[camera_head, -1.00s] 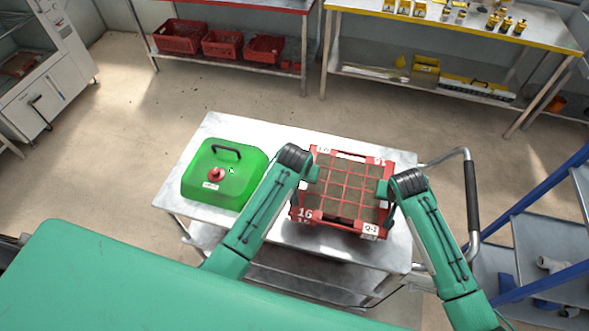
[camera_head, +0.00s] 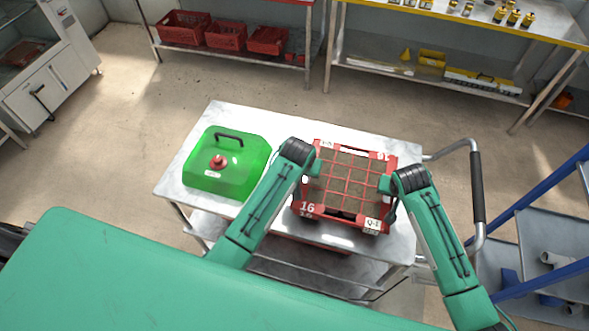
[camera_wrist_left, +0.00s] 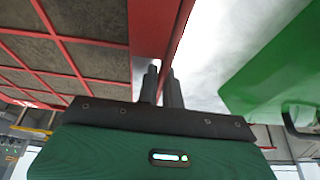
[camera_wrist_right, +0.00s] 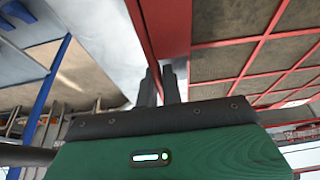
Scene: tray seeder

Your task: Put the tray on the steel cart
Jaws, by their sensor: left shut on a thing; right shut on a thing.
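The red tray (camera_head: 346,217) with a grid of soil-filled cells is at the right half of the steel cart (camera_head: 290,125). In the head view it lies over the cart top; I cannot tell whether it touches the surface. My left gripper (camera_head: 311,172) is shut on the tray's left wall, and the wall runs between its fingers in the left wrist view (camera_wrist_left: 163,85). My right gripper (camera_head: 387,188) is shut on the tray's right wall, also seen in the right wrist view (camera_wrist_right: 160,85). The fingertips are partly hidden in the head view.
A green container (camera_head: 226,162) with a black handle and red knob stands on the cart's left half, beside my left arm. The cart's push handle (camera_head: 477,190) is at the right. A blue-framed rack (camera_head: 545,215) stands further right. Benches line the back.

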